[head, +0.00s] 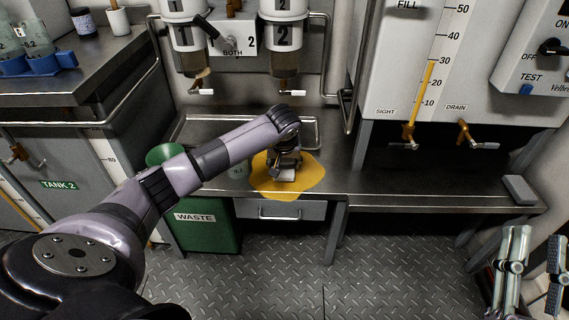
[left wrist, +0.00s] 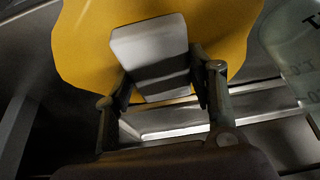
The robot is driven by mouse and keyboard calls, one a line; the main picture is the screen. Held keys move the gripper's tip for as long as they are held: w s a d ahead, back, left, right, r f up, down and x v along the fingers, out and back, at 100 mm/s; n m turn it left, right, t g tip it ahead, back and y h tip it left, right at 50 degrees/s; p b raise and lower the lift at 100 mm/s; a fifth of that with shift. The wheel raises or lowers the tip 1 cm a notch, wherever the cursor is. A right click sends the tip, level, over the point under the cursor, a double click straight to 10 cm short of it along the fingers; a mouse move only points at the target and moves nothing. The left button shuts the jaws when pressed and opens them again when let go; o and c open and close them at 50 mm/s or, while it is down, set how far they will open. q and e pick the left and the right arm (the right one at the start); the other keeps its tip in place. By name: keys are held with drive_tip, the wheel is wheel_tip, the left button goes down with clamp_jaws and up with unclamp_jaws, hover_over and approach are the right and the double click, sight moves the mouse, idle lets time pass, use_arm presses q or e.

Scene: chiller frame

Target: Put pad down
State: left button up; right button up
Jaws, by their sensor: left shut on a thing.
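The pad (left wrist: 150,55) is a pale grey block between the fingers of my left gripper (left wrist: 165,100) in the left wrist view. My left gripper (head: 285,165) is shut on it. In the head view the pad (head: 284,176) is over a yellow spill (head: 306,178) at the front edge of the steel bench. The spill also shows behind the pad in the left wrist view (left wrist: 80,45). I cannot tell whether the pad touches the surface. My right gripper (head: 533,268) is at the lower right, fingers apart and empty, away from the bench.
A clear beaker (left wrist: 296,55) stands close beside the spill. A grey block (head: 519,190) lies at the bench's right end. A green waste bin (head: 210,232) stands below at left. Dispensers (head: 285,45) hang above the tray (head: 210,130). The bench right of the spill is clear.

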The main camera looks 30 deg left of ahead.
use_arm(q)
drive_tip(key=shift+f, duration=0.3)
use_arm(e)
drive_tip(key=shift+s+r+t, duration=0.4)
drive_tip(key=shift+s+r, duration=0.05)
drive_tip(key=shift+r, duration=0.05)
use_arm(q)
drive_tip(key=o, duration=0.9)
use_arm(e)
drive_tip(key=shift+r, duration=0.25)
use_arm(q)
drive_tip(key=shift+o, duration=0.2)
